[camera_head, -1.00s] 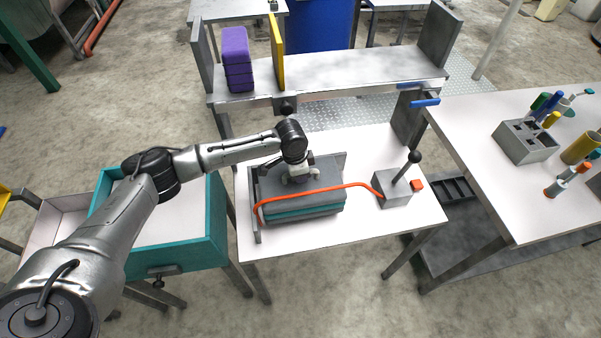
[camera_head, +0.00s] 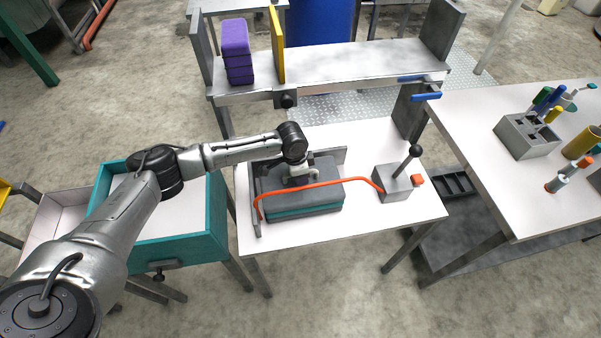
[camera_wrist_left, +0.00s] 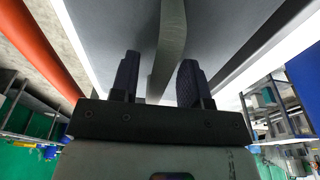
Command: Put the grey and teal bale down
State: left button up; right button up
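The grey and teal bale (camera_head: 310,205) lies flat on the white table, with its grey top up and a teal band along its front side. A grey raised frame borders its left and back sides. My left gripper (camera_head: 298,177) is low over the bale's top. In the left wrist view, my left gripper (camera_wrist_left: 157,82) has its two dark fingers apart over the bale's grey surface (camera_wrist_left: 115,28). A grey-green strip (camera_wrist_left: 170,45) runs between them, with a gap visible beside the left finger. My right gripper is not in view.
An orange bar (camera_head: 315,185) crosses over the bale toward a grey lever box (camera_head: 393,183) on the right. A shelf (camera_head: 345,65) behind holds a purple bale (camera_head: 238,52). A teal drawer (camera_head: 170,250) is at left. A tool table (camera_head: 475,180) stands at right.

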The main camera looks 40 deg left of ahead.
pick_arm(q)
jog(key=shift+r, duration=0.1)
notch_tip(320, 180, up, 11)
jog(key=s+a+p, duration=0.1)
jog(key=s+d+f+m+h, duration=0.1)
jog(key=s+d+f, duration=0.55)
jog(key=d, duration=0.25)
jog(key=s+d+f, duration=0.5)
jog(key=s+d, duration=0.2)
jog(key=d, duration=0.1)
jog(key=s+a+n+t+y, duration=0.2)
jog(key=s+n, duration=0.4)
jog(key=s, duration=1.3)
jog(key=shift+s+a+n, duration=0.35)
jog(key=shift+a+n, duration=0.05)
jog(key=shift+a, duration=0.15)
